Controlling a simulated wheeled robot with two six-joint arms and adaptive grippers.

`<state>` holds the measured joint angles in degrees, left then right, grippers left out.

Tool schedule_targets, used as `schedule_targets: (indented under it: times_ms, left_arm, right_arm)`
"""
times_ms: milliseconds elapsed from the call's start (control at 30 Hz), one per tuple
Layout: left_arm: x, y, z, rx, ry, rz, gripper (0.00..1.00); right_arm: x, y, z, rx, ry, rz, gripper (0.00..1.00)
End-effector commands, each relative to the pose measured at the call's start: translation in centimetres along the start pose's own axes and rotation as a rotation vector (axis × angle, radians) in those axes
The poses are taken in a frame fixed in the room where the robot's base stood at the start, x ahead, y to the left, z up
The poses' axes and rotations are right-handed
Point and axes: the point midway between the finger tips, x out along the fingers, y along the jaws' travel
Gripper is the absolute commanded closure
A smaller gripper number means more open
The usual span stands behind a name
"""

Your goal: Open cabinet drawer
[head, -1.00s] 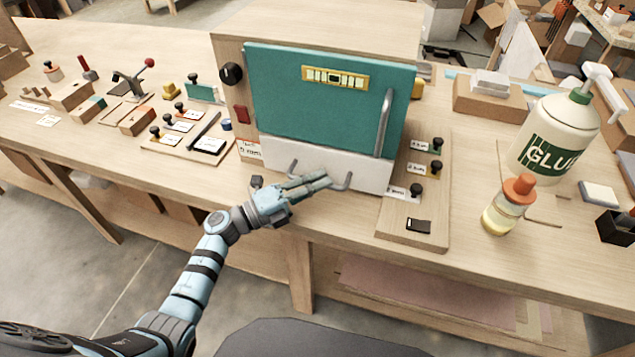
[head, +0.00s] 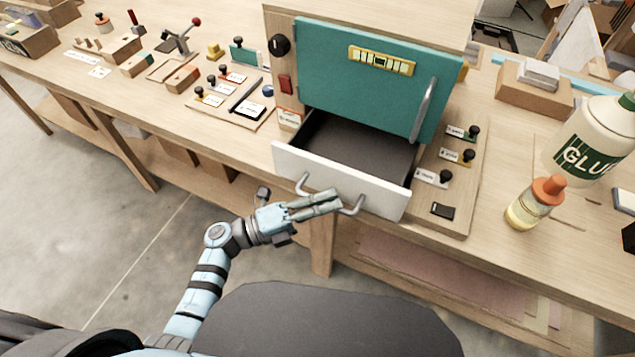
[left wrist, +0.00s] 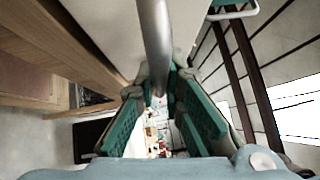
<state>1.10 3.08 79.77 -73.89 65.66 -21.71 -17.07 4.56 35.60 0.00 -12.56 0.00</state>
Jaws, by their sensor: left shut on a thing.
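The cabinet (head: 370,80) stands on the workbench, with a teal door above and a white-fronted drawer (head: 345,185) below. The drawer is pulled out, and its dark interior shows empty where visible. A metal bar handle (head: 352,209) runs across the drawer front. My left gripper (head: 335,203) is at the drawer front, shut on the handle. In the left wrist view the handle (left wrist: 155,45) runs down between the teal finger pads of the left gripper (left wrist: 158,100). My right gripper is not in view.
Stamps and labelled boards (head: 235,95) lie left of the cabinet. A board with black knobs (head: 455,180) lies to its right, then an orange-capped bottle (head: 530,205) and a glue bottle (head: 590,145). The teal door (head: 370,75) is closed above the drawer.

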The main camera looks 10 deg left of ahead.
Motion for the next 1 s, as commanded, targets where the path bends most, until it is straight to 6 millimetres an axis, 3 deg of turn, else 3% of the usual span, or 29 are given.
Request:
schedule_targets:
  times_ms: [233,300,400,700,867,1000]
  left_arm:
    - [-0.1,0.1,-0.1,0.003,0.002,0.002,1.0]
    - [-0.1,0.1,0.0,0.003,0.001,0.002,0.82]
    - [-0.1,0.1,0.0,0.003,0.0,0.002,0.7]
    - [-0.4,0.1,0.1,0.002,-0.002,0.001,0.7]
    - [-3.0,0.2,0.0,0.002,-0.002,0.005,0.7]
    - [-7.0,0.2,0.0,0.001,-0.001,0.007,0.7]
  right_arm:
    - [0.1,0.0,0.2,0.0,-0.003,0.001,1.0]
    - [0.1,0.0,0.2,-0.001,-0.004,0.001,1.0]
    - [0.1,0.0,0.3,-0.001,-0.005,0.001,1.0]
    - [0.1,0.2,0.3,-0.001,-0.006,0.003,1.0]
    - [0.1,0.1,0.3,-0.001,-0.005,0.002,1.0]
    - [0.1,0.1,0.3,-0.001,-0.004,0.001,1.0]
